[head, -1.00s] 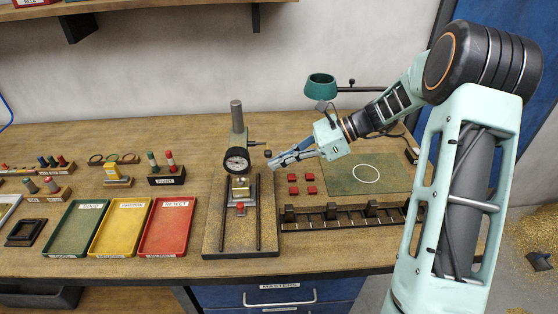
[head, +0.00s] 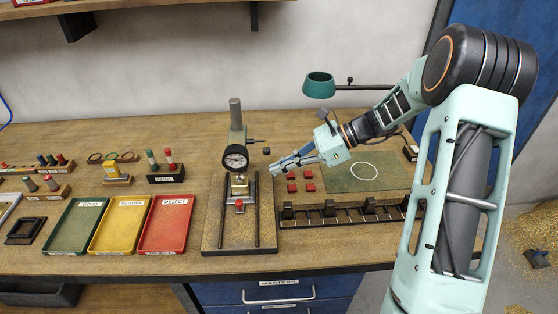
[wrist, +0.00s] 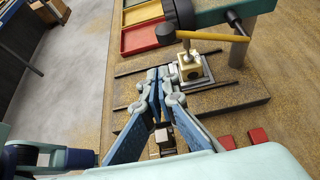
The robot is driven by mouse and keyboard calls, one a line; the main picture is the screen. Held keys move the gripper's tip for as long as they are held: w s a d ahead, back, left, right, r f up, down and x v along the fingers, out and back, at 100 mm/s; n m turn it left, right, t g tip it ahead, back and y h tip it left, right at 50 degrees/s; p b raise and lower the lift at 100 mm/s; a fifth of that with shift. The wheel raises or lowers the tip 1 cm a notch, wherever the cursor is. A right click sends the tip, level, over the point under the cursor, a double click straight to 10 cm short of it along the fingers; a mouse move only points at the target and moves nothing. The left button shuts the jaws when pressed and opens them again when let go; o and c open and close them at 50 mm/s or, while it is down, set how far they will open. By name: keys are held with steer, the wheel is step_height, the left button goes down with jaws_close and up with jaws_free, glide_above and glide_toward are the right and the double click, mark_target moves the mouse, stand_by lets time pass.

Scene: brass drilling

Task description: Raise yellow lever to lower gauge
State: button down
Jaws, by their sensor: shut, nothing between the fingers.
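The dial gauge (head: 236,158) hangs on the stand's column (head: 236,120), above a brass workpiece (head: 240,184). In the wrist view, the gauge (wrist: 180,14) is a dark cylinder whose stem reaches down close to the brass block (wrist: 190,66); I cannot tell if they touch. The yellow lever (wrist: 215,36) extends right from the gauge there; I cannot make it out clearly in the head view. My gripper (head: 272,170) is shut and empty, right of the gauge and lower than it. In the wrist view, its fingertips (wrist: 166,74) appear beside the block, apart from the lever.
The stand's base plate (head: 216,231) carries two dark rails. Red square blocks (head: 310,188) and a green mat (head: 345,185) lie right of it. A slotted black rack (head: 340,222) runs in front. Green, yellow and red trays (head: 165,225) stand left.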

steer(key=w+v, duration=0.1)
steer(key=v, duration=0.8)
steer(key=shift+w+d+f+b, duration=0.25)
steer(key=shift+d+b, duration=0.1)
steer(key=shift+d, duration=0.15)
